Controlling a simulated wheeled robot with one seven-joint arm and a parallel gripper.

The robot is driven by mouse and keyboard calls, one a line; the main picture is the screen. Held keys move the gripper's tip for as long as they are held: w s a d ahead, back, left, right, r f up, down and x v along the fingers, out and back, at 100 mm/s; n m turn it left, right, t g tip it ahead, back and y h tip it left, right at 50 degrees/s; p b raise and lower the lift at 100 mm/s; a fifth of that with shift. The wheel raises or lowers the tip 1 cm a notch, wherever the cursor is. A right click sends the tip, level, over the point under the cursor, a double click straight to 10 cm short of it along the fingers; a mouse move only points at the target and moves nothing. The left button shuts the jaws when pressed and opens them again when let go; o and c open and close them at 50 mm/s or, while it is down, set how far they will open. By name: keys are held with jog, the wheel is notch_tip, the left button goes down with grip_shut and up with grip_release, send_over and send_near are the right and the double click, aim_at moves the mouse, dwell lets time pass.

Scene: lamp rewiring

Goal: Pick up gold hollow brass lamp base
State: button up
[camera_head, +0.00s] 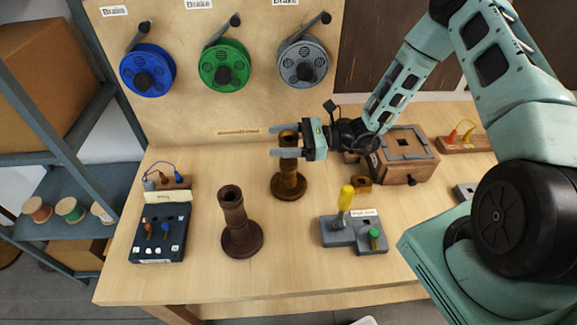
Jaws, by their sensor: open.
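The gold hollow brass lamp base (289,184) stands upright on the wooden table, with a wide round foot and a narrow column. My gripper (272,141) is open at the top of the column, its two fingers pointing left. The fingers appear on either side of the column's top in the picture; I cannot tell whether they touch it. The nearer finger and gripper hide part of the upper column. A similar dark brown lamp base (238,222) stands upright to the left and nearer.
A dark tester box (158,233) sits at the table's left. A grey fixture (343,233) with a yellow handle stands right of the brass base. A wooden box (405,158) is at the back right. Blue, green (224,66) and grey spools hang on the back panel.

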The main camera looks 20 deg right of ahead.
grip_shut()
jog(key=shift+r, duration=0.15)
